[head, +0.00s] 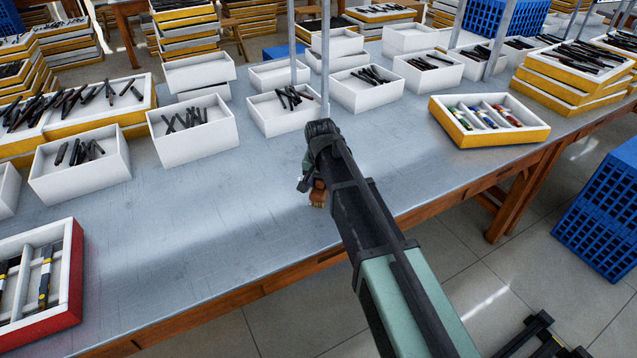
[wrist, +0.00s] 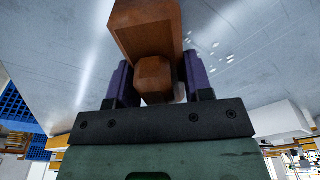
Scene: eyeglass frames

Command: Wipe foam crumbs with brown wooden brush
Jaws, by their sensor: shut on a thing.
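My gripper (head: 309,182) is low over the grey table near its front edge, partly hidden by my arm in the head view. In the wrist view my gripper (wrist: 159,78) has its two purple fingers shut on a brown wooden brush (wrist: 145,28). A small brown part of the brush (head: 318,197) shows below the gripper in the head view. White foam crumbs (wrist: 225,46) lie scattered on the tabletop to the right of the brush in the wrist view. I cannot tell whether the brush touches the table.
The grey table (head: 225,225) is clear left of my gripper. White boxes of dark eyeglass parts (head: 195,130) line the back. A red-sided tray (head: 68,305) stands at front left, and a yellow-sided tray (head: 490,137) at right. Metal posts (head: 325,60) rise behind my gripper.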

